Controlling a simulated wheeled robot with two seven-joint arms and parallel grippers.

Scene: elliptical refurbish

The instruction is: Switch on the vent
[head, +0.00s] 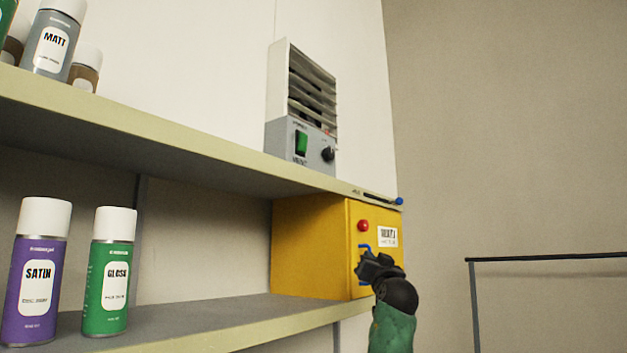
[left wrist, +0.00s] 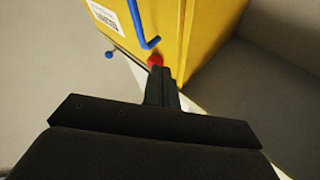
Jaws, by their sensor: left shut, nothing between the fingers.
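The vent (head: 302,110) is a grey and white unit with slanted louvres, standing on the upper shelf. Its front carries a green rocker switch (head: 301,142) and a black knob (head: 328,154). I cannot tell the switch's position. My left gripper (head: 366,262) is shut and empty, below the vent, at the front of a yellow box. In the left wrist view its closed fingers (left wrist: 162,88) point toward the box's red button (left wrist: 155,60) and blue handle (left wrist: 142,28). I cannot tell whether they touch. My right gripper is not in view.
The yellow box (head: 305,245) sits on the lower shelf (head: 230,322), with a blue-ended lever (head: 399,201) above it at the upper shelf's edge. Spray cans (head: 38,275) stand on both shelves at left. A dark rail (head: 545,259) is at right. The space before the vent is clear.

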